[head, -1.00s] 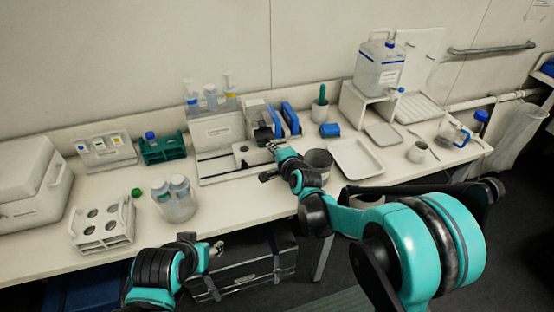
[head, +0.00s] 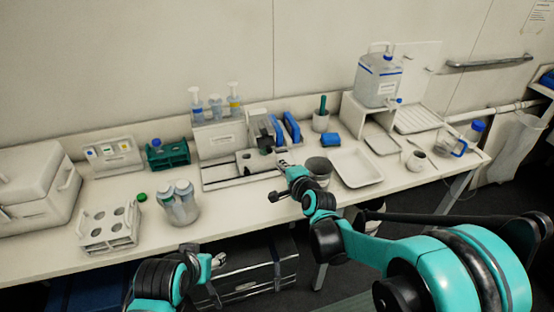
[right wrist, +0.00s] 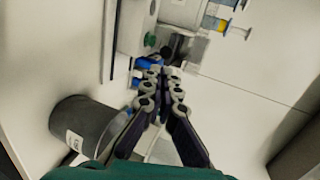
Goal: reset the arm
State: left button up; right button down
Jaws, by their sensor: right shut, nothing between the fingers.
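My right gripper (head: 279,180) hangs over the bench's front part, beside the grey beaker (head: 319,171) and in front of the white rack station (head: 228,172). In the right wrist view its fingers (right wrist: 168,73) are together with nothing between them. The same beaker (right wrist: 82,125) shows there to the left of the fingers, apart from them. My left gripper (head: 217,260) is low at the front, below the bench edge. It is small and partly hidden by its own wrist, so its jaws are unclear.
A jar of tubes (head: 178,204), a white tube rack (head: 108,229) and a green rack (head: 167,154) stand on the left. A white tray (head: 356,168), a water carboy (head: 378,82) and a jug (head: 453,142) stand on the right. A dark case (head: 248,278) is under the bench.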

pick_arm(q)
jog(key=shift+w+a+f, duration=0.1)
jog(key=shift+w+f, duration=0.05)
jog(key=shift+w, duration=0.05)
pick_arm(e)
jog(key=s+d+n+g+h, duration=0.1)
jog(key=s+d+n, duration=0.3)
jog(key=s, duration=0.6)
jog(key=s+d+f+n+g+h, duration=0.1)
jog(key=s+d+n, duration=0.4)
jog(key=s, duration=0.5)
jog(key=s+d+f+n+g+h, duration=0.1)
jog(key=s+d+n+g+h, duration=0.2)
jog(key=s+d, duration=0.5)
jog(key=shift+s+d+f+n+g, duration=0.2)
jog(key=shift+s+n+g, duration=0.3)
jog(key=shift+s+n, duration=0.45)
jog(key=shift+s, duration=0.1)
